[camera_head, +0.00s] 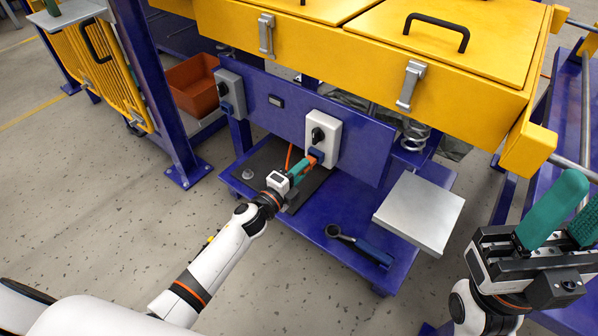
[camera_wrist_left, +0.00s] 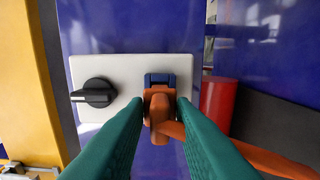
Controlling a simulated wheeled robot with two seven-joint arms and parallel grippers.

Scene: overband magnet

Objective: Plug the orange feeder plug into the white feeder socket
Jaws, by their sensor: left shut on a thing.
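The white feeder socket box (camera_head: 327,133) is on the blue panel, with a black rotary knob and a blue socket; the box also fills the middle of the left wrist view (camera_wrist_left: 126,70). My left gripper (camera_head: 302,168) is shut on the orange feeder plug (camera_wrist_left: 158,102), between its teal fingers. The plug's front lines up with the blue socket (camera_wrist_left: 160,79) and meets or overlaps it in view; how deep it sits I cannot tell. An orange cable trails from the plug. My right gripper (camera_head: 572,218) is open and empty at the right edge, away from the socket.
A grey socket box (camera_head: 229,88) is further left on the panel. The blue shelf below holds a dark mat and a black-and-blue tool (camera_head: 358,244). A grey plate (camera_head: 419,213) juts out at right. Yellow housing (camera_head: 350,50) overhangs above. A red cylinder (camera_wrist_left: 218,104) stands beside the socket.

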